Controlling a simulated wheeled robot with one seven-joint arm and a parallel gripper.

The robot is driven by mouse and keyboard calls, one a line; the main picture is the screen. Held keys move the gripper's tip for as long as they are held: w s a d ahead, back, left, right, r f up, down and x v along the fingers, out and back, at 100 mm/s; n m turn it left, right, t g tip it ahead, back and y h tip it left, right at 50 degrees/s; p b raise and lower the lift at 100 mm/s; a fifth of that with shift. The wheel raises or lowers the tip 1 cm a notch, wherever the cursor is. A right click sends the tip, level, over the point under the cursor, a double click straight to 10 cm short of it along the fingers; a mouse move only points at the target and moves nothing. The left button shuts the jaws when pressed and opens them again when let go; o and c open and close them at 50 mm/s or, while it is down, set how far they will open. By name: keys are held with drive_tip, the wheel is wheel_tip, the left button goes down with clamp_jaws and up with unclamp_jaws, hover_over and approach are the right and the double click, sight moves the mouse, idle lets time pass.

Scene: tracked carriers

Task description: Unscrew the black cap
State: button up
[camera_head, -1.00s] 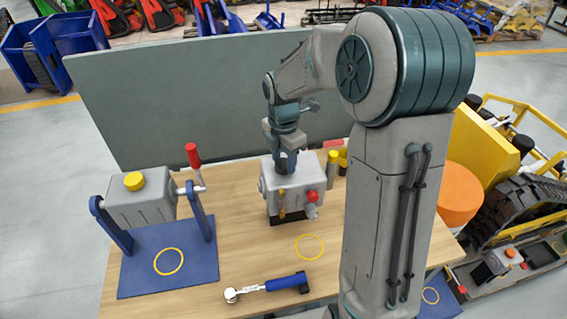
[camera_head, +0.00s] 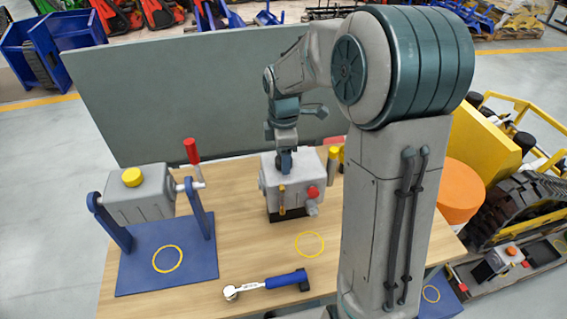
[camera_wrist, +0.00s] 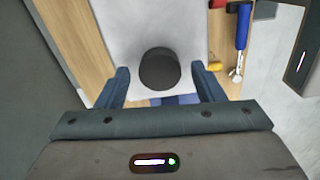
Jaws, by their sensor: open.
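The black cap (camera_wrist: 160,69) is a dark round cylinder on top of a light grey box; it shows clearly in the wrist view. In the head view the grey box (camera_head: 272,186) stands on the wooden table, and my gripper hides the cap on its top. My gripper (camera_wrist: 161,80) is open. Its two blue fingers stand on the left and right of the cap with gaps on both sides. In the head view my gripper (camera_head: 285,165) points down at the box top.
A red knob (camera_head: 313,192) and a yellow lever (camera_head: 282,197) are on the box's front. A blue-handled ratchet (camera_head: 268,285) lies in front. At left a blue stand (camera_head: 168,262) carries a grey box with a yellow cap (camera_head: 132,177). A grey panel (camera_head: 190,95) stands behind.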

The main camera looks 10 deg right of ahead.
drive_tip(key=m+b, duration=0.1)
drive_tip(key=m, duration=0.5)
drive_tip(key=shift+m, duration=0.4)
drive_tip(key=m, duration=0.6)
drive_tip(key=shift+b, duration=0.35)
drive_tip(key=m, duration=1)
drive_tip(key=c, duration=0.8)
drive_tip(key=n, duration=0.5)
drive_tip(key=shift+n, duration=0.4)
drive_tip(key=shift+c, duration=0.2)
drive_tip(key=n, duration=0.3)
drive_tip(key=shift+n, duration=0.4)
